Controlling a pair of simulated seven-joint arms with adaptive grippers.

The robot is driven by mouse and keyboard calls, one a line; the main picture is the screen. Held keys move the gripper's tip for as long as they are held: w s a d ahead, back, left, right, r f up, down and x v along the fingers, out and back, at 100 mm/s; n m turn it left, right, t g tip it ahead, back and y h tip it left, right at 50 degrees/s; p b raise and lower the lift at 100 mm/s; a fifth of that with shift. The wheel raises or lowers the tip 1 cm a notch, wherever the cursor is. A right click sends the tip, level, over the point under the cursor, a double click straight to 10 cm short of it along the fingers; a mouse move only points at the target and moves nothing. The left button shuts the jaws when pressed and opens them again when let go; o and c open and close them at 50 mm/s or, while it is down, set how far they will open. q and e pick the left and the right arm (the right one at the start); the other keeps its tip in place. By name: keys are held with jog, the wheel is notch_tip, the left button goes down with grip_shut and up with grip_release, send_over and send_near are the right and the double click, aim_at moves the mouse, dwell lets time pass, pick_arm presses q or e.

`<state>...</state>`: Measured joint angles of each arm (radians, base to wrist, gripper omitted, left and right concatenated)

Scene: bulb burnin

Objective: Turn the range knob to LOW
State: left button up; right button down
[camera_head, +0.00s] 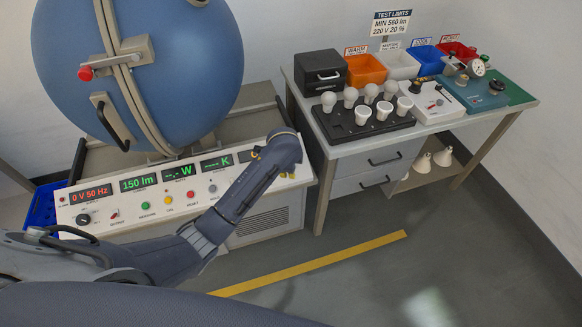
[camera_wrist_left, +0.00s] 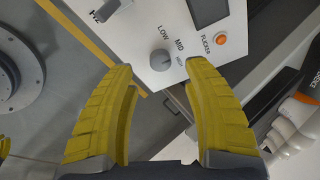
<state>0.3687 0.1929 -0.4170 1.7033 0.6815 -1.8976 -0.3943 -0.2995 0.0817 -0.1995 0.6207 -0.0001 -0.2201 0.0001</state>
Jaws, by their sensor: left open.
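The range knob (camera_wrist_left: 160,60) is a round grey knob on the white panel, with LOW, MID and what looks like HIGH printed around it. I cannot make out which mark it points to. My left gripper (camera_wrist_left: 160,72) is open, with its yellow fingers on either side of the knob in the wrist view and no visible contact. In the head view my left arm reaches across the console (camera_head: 130,222) to its right end, where my wrist hides the knob; only bits of the yellow fingers show. My right gripper is not in view.
An orange button (camera_wrist_left: 221,40) marked FLICKER and a dark display (camera_wrist_left: 208,12) are close to the knob. Another knob (camera_wrist_left: 110,8) is at the upper left. A blue sphere (camera_head: 150,60) stands behind the console. A bench (camera_head: 440,135) with bulbs and bins is to the right.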

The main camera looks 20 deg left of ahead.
pick_arm(q)
jog(key=shift+x, duration=2.6)
grip_shut()
